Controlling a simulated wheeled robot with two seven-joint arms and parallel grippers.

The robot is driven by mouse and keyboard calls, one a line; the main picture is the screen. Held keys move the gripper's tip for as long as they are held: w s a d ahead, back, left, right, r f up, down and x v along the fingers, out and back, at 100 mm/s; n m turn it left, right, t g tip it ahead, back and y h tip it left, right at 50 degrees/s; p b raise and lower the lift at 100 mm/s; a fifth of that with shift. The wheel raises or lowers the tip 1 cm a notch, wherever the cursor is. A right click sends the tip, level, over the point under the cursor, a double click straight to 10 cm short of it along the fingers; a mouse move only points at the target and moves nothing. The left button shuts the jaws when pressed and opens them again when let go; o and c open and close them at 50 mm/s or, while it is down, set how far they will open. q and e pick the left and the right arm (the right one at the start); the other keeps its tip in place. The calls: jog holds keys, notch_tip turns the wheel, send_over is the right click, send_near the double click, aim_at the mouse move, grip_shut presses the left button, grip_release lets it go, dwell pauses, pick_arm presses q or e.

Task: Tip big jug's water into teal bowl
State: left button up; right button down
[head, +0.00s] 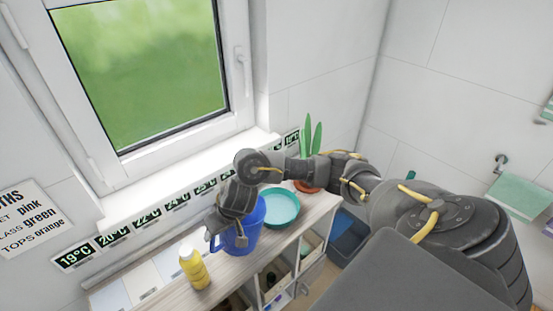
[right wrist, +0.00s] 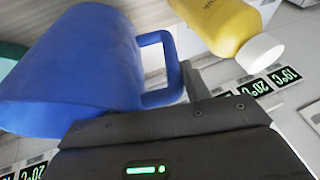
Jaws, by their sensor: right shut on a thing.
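The big blue jug (head: 255,220) is at the cart top, left of the teal bowl (head: 284,208), partly hidden by my right gripper (head: 228,240). My right gripper is shut on the jug, whose handle side shows by the fingers in the right wrist view (right wrist: 75,62). I cannot tell exactly which part is clamped. The jug looks roughly upright, and its water is not visible. The bowl is round and wide, and its visible inside looks empty. A teal edge (right wrist: 8,58) shows at the left of the right wrist view. My left gripper is not in view.
A yellow bottle with a white cap (head: 193,266) stands left of the jug on the wooden top. A plant in a terracotta pot (head: 308,187) is behind the bowl. A window and a strip of temperature labels (head: 147,216) run along the wall. Open shelves lie below.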

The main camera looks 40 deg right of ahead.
jog(key=shift+w+a+h, duration=0.15)
jog(key=shift+a+h, duration=0.35)
jog(key=shift+a, duration=0.3)
jog(key=shift+a+r, duration=0.2)
jog(key=shift+r, duration=0.05)
jog(key=shift+d+r+h, duration=0.15)
jog(key=shift+r+h, duration=0.25)
jog(key=shift+r, duration=0.15)
jog(key=shift+s+a+r+n+h, duration=0.15)
jog(key=shift+a+r, duration=0.1)
jog(key=shift+r, duration=0.2)
jog(key=shift+s+a+r+n+h, duration=0.15)
jog(key=shift+a+r, duration=0.1)
jog(key=shift+r, duration=0.2)
jog(key=shift+d+r, duration=0.15)
jog(key=shift+r, duration=0.1)
